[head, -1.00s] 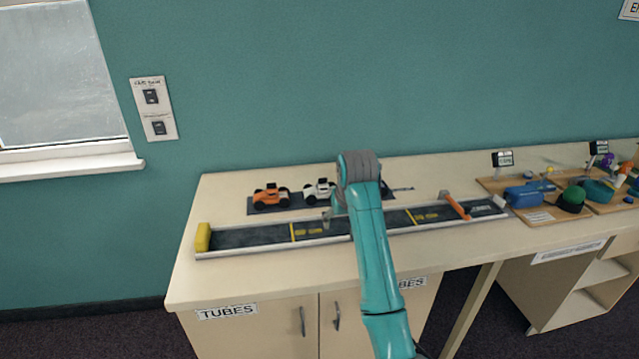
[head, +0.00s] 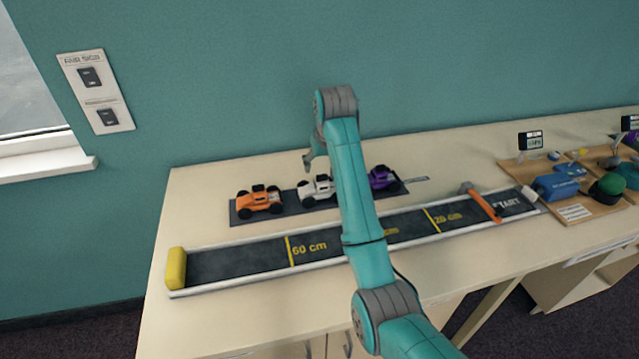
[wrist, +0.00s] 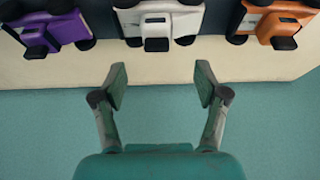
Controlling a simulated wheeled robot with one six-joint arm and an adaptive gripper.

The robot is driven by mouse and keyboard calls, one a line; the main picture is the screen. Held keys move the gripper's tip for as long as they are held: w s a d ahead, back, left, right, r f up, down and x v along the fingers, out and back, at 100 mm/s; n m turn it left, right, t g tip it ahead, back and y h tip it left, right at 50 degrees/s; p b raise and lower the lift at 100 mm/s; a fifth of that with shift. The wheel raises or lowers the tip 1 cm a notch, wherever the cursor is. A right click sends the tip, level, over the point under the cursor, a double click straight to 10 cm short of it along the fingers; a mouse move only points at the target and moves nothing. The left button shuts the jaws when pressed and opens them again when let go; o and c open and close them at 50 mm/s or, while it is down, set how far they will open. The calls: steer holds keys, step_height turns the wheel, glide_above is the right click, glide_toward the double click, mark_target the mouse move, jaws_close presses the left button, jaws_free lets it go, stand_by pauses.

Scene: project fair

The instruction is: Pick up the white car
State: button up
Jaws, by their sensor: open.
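The white car (head: 315,190) stands on a dark mat (head: 288,209) between an orange car (head: 260,199) and a purple car (head: 382,178). My arm covers part of its right side in the head view. In the wrist view the white car (wrist: 158,22) is at the top centre, cut by the frame edge. My gripper (wrist: 161,85) is open and empty, with its fingers apart and pointing toward the white car, not touching it. In the head view my gripper (head: 308,162) shows partly, above and behind the white car.
The orange car (wrist: 275,22) and purple car (wrist: 48,28) flank the white car closely. A dark test track (head: 235,266) with a yellow end block (head: 176,268) and an orange bar (head: 481,203) lies in front. A teal wall (head: 230,80) stands behind the table.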

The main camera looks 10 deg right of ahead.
mark_target(322, 175)
steer(key=x, duration=0.9)
steer(key=shift+w+d+f, duration=0.1)
steer(key=shift+d+f, duration=0.1)
steer(key=c, duration=1.3)
steer(key=shift+r, duration=0.15)
